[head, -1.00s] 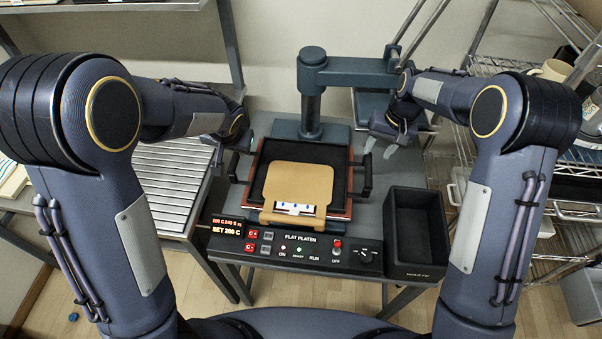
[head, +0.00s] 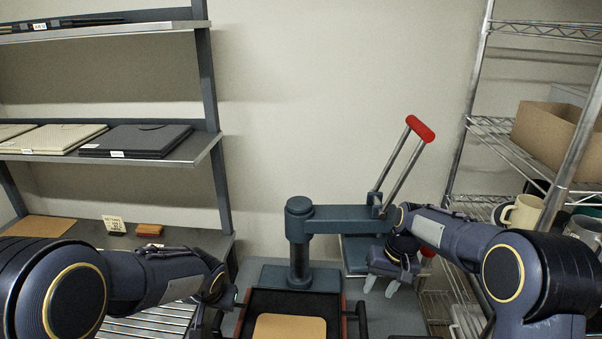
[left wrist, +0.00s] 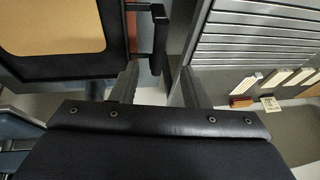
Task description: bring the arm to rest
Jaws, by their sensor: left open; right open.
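My right gripper (head: 380,288) is open and empty, its pale fingers pointing down beside the press (head: 345,218), to the right of its column. In the head view the left fingers are mostly hidden at the lower left of the press. A tan sheet (head: 290,327) lies in the black tray (head: 260,300), cut off by the lower edge.
A shelf (head: 190,153) with flat dark and cream items is at left. A wire rack (head: 500,130) with a cardboard box (head: 555,135) and a cream mug (head: 522,211) is at right.

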